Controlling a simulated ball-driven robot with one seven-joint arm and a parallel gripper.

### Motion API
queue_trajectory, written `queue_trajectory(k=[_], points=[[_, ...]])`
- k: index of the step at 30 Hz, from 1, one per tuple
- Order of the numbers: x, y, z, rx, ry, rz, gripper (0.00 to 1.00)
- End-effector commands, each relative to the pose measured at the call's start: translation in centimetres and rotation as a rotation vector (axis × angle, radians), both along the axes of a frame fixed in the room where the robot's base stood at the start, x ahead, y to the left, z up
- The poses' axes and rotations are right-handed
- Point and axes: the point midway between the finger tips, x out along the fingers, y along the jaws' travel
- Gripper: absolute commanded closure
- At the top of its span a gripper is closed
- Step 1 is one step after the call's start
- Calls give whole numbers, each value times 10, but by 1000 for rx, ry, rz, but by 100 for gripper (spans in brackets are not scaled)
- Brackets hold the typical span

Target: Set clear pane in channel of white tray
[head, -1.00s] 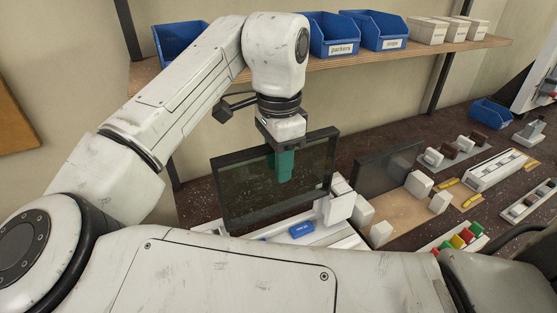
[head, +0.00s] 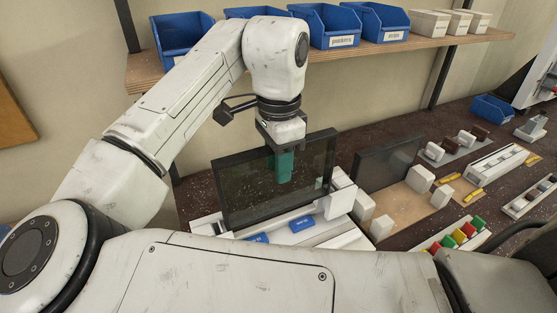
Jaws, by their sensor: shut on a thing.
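The clear pane (head: 240,185) is a see-through sheet with a dark frame, standing upright in the middle of the head view. My gripper (head: 283,174), with teal fingers, is shut on its upper part from above. The white tray (head: 345,238) lies under and in front of the pane, with blue labels (head: 303,223) on it. My own body covers the tray's near side. The pane's lower edge is at the tray's back part; I cannot tell whether it sits in the channel or is just above it. A white block (head: 341,200) stands at the pane's right end.
A second dark pane (head: 388,165) stands to the right, by a wooden board (head: 400,207) with white blocks. A rack of coloured blocks (head: 466,234) and white rails (head: 495,165) lie farther right. Blue bins (head: 325,25) stand on the shelf behind my arm.

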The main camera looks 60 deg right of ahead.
Motion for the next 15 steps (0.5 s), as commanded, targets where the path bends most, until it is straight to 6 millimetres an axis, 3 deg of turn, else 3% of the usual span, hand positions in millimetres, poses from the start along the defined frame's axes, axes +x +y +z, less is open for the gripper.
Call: queue_trajectory(k=[15], points=[[0, 0, -13, -1, 1, 0, 100]])
